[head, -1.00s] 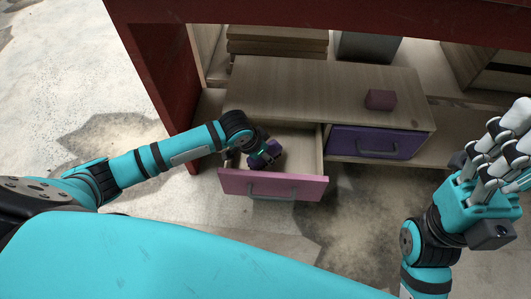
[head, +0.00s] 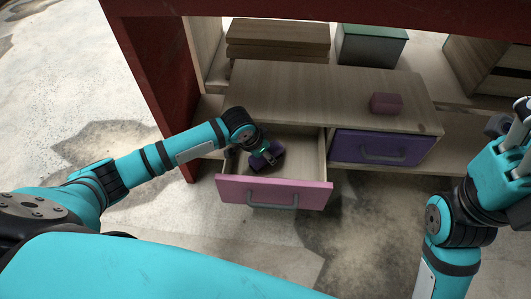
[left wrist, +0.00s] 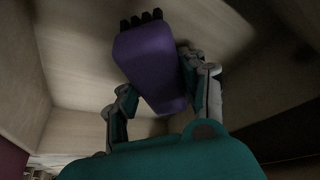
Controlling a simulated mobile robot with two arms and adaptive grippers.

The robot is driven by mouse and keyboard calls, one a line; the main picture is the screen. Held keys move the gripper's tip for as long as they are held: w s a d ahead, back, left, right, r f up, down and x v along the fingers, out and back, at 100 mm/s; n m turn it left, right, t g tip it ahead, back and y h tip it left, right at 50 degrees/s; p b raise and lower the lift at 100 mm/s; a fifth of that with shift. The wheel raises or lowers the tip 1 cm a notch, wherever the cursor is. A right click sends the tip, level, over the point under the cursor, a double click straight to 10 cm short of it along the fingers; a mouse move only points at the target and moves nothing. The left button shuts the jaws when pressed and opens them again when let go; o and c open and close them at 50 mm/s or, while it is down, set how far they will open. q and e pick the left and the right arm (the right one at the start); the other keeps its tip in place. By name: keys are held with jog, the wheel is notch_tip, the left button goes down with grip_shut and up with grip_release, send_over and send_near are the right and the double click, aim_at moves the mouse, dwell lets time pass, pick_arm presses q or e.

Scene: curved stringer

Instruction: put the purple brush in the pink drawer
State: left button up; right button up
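The pink drawer (head: 274,192) is pulled open at the left of the low wooden cabinet in the head view. The purple brush (head: 276,154) is inside the open drawer, and part of it is hidden by my gripper. In the left wrist view the brush (left wrist: 148,62) shows as a purple body with dark bristles at its far end, tilted between the fingers. My left gripper (head: 266,150) reaches down into the drawer, with its fingers closed against both sides of the brush. My right gripper (head: 522,130) is raised at the right edge, partly cut off, away from the drawer.
A closed purple drawer (head: 378,147) sits to the right of the pink one. Stacked wooden boards (head: 278,38) and a grey box (head: 370,45) stand behind. A red frame (head: 165,100) runs along the left and top.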

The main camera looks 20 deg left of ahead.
pick_arm(q)
jog(key=o, duration=0.5)
jog(key=shift+c, duration=0.2)
